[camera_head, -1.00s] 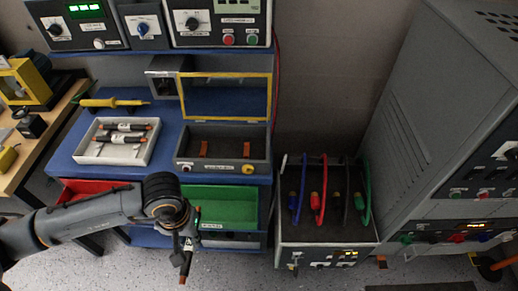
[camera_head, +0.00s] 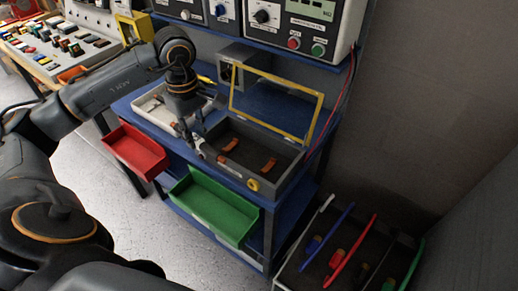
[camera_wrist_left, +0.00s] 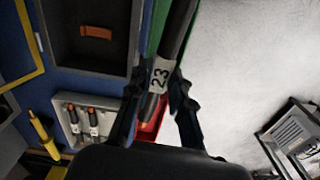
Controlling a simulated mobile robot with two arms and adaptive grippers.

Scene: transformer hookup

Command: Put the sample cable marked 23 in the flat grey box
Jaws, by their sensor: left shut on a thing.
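The sample cable marked 23 (camera_wrist_left: 161,73) is a dark cable with a white label, held between the fingers of my left gripper (camera_wrist_left: 160,105) in the left wrist view. In the head view my left gripper (camera_head: 191,136) is at the near left side of the flat grey box (camera_head: 231,171). The box's yellow-framed clear lid (camera_head: 318,117) stands open, and two orange-brown clips lie inside. The box also shows in the left wrist view (camera_wrist_left: 93,65). My right gripper is not in view.
A white tray (camera_wrist_left: 72,134) holds two other labelled cables, with a yellow tool (camera_wrist_left: 42,138) beside it. Open red (camera_head: 137,150) and green (camera_head: 213,207) drawers stick out below the bench.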

